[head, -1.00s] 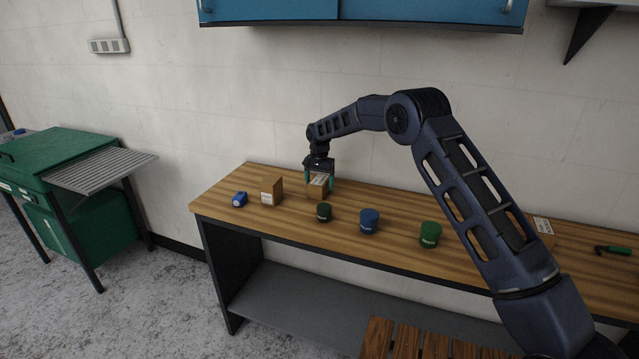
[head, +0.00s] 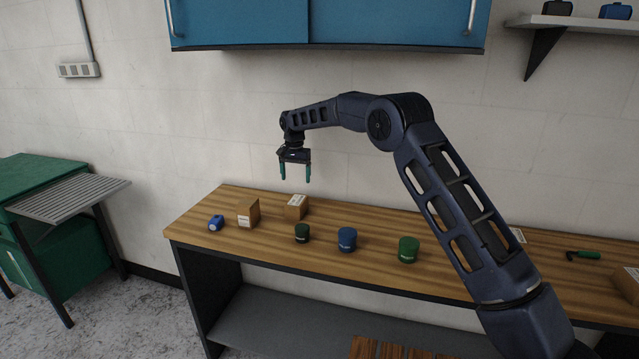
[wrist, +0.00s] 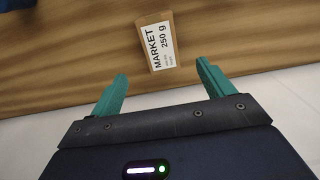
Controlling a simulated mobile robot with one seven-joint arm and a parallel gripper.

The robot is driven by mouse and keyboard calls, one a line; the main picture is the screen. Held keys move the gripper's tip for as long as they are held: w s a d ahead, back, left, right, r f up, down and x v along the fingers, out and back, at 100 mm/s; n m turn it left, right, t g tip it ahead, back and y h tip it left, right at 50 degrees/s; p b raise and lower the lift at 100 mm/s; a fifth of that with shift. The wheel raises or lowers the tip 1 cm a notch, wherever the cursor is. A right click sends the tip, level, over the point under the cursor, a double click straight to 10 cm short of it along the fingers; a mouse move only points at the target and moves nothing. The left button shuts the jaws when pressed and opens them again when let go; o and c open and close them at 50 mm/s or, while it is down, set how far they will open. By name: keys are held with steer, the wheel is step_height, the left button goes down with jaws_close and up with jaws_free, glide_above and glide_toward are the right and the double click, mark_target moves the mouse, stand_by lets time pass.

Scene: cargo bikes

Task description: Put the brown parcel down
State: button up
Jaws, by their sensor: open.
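A brown parcel (head: 296,208) with a white label on top sits on the wooden workbench, near its back edge. In the wrist view the parcel (wrist: 157,46) shows a label reading "MARKET 250 g", beyond the fingertips. My gripper (head: 296,180) is open and empty, above the parcel and apart from it. Its two teal fingers also show spread in the wrist view (wrist: 160,80). Another brown parcel (head: 248,213) stands to the left on the bench, with a label low on its front.
The workbench (head: 480,262) also holds a blue item (head: 216,223), a dark green tub (head: 302,233), a blue tub (head: 347,240) and a green tub (head: 408,250). A green-handled tool (head: 584,255) lies right. A blue cabinet (head: 390,22) hangs above.

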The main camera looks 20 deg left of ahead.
steer(key=shift+d+r, duration=0.1)
steer(key=s+d+r, duration=0.1)
steer(key=d+r, duration=0.4)
steer(key=d, duration=0.5)
steer(key=d+r, duration=0.5)
steer(key=d, duration=0.5)
steer(key=s+d+r, duration=0.1)
steer(key=d+r, duration=0.4)
steer(key=d, duration=0.5)
steer(key=s+d+r+t, duration=0.1)
steer(key=s+d+r, duration=0.1)
steer(key=s+d, duration=0.35)
steer(key=s+d+r, duration=0.1)
steer(key=s+d, duration=0.2)
steer(key=d, duration=0.6)
steer(key=s+d+r+t, duration=0.1)
steer(key=s+d+r, duration=0.1)
steer(key=s+d, duration=0.35)
steer(key=s+d+f+t, duration=0.1)
steer(key=s+d+f, duration=0.1)
steer(key=s+d, duration=0.7)
steer(key=s+d+f+t, duration=0.1)
steer(key=s+d+f, duration=0.2)
steer(key=s+d, duration=0.5)
steer(key=s, duration=0.4)
steer(key=shift+d+t, duration=0.3)
steer(key=shift+d, duration=0.1)
steer(key=shift+o, duration=0.5)
steer(key=shift+f, duration=0.1)
